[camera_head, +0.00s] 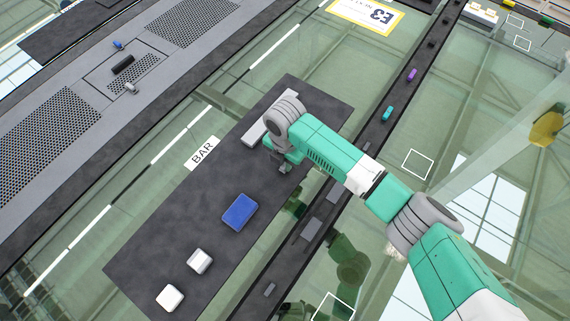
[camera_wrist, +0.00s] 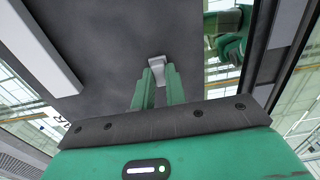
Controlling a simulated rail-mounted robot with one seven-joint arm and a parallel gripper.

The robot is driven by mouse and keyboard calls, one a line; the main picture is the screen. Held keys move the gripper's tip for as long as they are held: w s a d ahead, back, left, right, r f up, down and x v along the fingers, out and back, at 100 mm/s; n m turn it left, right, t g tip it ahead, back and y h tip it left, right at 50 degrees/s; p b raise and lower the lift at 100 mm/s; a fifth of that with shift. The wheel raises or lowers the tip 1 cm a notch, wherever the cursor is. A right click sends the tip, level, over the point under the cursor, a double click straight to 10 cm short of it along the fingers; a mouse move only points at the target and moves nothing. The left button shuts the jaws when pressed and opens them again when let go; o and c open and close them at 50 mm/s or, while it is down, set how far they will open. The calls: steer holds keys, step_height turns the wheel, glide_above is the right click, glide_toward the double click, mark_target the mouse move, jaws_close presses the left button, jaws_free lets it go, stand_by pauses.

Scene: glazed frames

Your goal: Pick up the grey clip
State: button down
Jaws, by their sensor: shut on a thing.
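A small light-grey piece, which looks like the grey clip (camera_wrist: 156,61), sits between the fingertips of my gripper (camera_wrist: 158,74) in the wrist view. The two green fingers are closed against it. In the head view my gripper (camera_head: 286,168) is low over the right part of the dark mat, near its edge, and the clip is too small and covered there to tell apart. I cannot tell whether the clip touches the mat.
The dark mat (camera_head: 170,250) also bears a long grey bar (camera_head: 255,133), a blue block (camera_head: 240,212) and two whitish blocks (camera_head: 200,261) (camera_head: 170,298). A dark rail (camera_head: 375,135) with small coloured clips runs along the right. Reflective glass surrounds the mat.

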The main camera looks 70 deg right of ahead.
steer(key=shift+r, duration=0.1)
steer(key=shift+r, duration=0.35)
steer(key=r, duration=0.2)
steer(key=shift+s+a+r, duration=0.25)
steer(key=shift+r, duration=0.15)
steer(key=s+a, duration=0.6)
steer(key=s+a+r+b, duration=0.1)
steer(key=s+a, duration=0.2)
steer(key=s, duration=0.1)
steer(key=shift+s+a, duration=0.1)
steer(key=shift+a, duration=0.1)
steer(key=shift+s+a+r, duration=0.2)
steer(key=shift+s+a, duration=0.25)
steer(key=shift+a, duration=0.05)
